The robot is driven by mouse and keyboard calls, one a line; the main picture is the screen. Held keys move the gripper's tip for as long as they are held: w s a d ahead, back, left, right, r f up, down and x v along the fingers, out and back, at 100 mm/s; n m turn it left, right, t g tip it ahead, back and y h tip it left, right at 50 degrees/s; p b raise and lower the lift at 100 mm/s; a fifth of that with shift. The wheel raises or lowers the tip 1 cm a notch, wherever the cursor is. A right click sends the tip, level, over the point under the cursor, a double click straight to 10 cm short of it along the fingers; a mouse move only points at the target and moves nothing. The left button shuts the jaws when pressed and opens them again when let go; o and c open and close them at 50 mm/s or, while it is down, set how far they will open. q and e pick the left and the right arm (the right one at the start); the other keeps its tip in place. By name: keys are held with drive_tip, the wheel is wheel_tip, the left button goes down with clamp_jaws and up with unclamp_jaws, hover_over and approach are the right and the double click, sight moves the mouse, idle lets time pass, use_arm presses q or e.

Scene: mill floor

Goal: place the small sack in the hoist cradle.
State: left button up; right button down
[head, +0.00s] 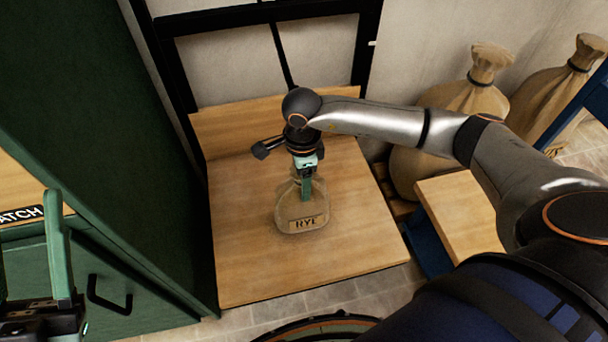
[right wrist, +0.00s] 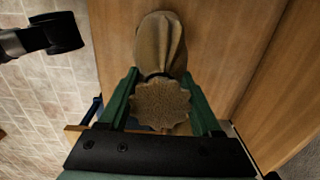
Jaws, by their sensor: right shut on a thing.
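The small sack (head: 301,213), tan and labelled RYE, is upright over the wooden floor of the hoist cradle (head: 250,265), which has a wooden back board and a black frame. My right gripper (head: 306,192) points down and is shut on the sack's neck. In the right wrist view the gathered top of the sack (right wrist: 160,100) sits between the green fingers of the gripper (right wrist: 159,76). The sack's base looks at or very near the board; I cannot tell if it touches. My left gripper (head: 32,250) is partly cut off at the lower left, fingers apart, empty.
A tall green cabinet (head: 85,110) stands close on the cradle's left, with a green drawer front and black handle (head: 105,297) below. Large tied sacks (head: 460,105) stand on the right behind my arm. Bare board surrounds the small sack.

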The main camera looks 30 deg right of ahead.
drive_tip(key=shift+a+f, duration=0.1)
drive_tip(key=shift+f, duration=0.75)
drive_tip(key=shift+f+b, duration=0.2)
drive_tip(key=shift+b, duration=0.1)
use_arm(q)
drive_tip(key=shift+w+d+f, duration=0.3)
drive_tip(key=shift+d+f, duration=0.05)
drive_tip(key=shift+d, duration=0.15)
use_arm(e)
drive_tip(key=shift+f, duration=0.15)
drive_tip(key=shift+c, duration=0.3)
unclamp_jaws()
drive_tip(key=shift+s, duration=0.1)
use_arm(q)
drive_tip(key=shift+f, duration=0.15)
